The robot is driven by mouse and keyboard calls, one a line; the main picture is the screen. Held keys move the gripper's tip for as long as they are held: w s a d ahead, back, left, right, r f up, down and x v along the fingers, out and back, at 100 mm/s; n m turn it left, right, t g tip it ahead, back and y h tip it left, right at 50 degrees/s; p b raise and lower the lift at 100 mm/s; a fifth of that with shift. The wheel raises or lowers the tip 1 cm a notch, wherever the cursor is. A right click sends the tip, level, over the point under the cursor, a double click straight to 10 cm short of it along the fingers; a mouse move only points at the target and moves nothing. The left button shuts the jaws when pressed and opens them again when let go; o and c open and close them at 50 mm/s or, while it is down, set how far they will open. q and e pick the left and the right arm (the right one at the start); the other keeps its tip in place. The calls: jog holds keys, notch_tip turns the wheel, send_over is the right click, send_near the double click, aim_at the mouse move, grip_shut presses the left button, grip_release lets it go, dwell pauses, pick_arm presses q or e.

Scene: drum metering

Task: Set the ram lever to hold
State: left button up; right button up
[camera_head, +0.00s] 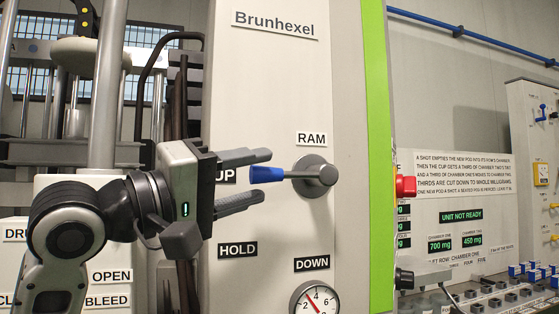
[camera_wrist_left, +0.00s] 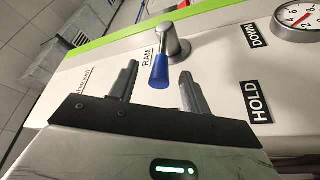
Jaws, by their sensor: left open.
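The ram lever (camera_head: 267,174) has a blue grip on a grey hub (camera_head: 315,175), under the RAM label on the pale machine front. The lever lies about level, its blue end pointing left toward the partly hidden UP label (camera_head: 229,174). The HOLD label (camera_head: 238,250) is below and left of the hub, the DOWN label (camera_head: 312,264) below it. My left gripper (camera_head: 264,176) is open, one finger above and one below the blue end. In the left wrist view the blue grip (camera_wrist_left: 160,72) shows between the spread fingers, with gaps on both sides.
A round gauge (camera_head: 316,300) sits under the DOWN label. A red button (camera_head: 405,186) sticks out beyond the green edge strip (camera_head: 376,130). A board behind has a display reading UNIT NOT READY (camera_head: 461,216). Metal columns stand at the left behind my arm.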

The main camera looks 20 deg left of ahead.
aim_at(280, 173)
pick_arm(q)
jog(key=p+x, duration=0.1)
jog(key=x, duration=0.4)
jog(key=shift+w+d, duration=0.1)
jog(key=shift+w, duration=0.05)
grip_shut()
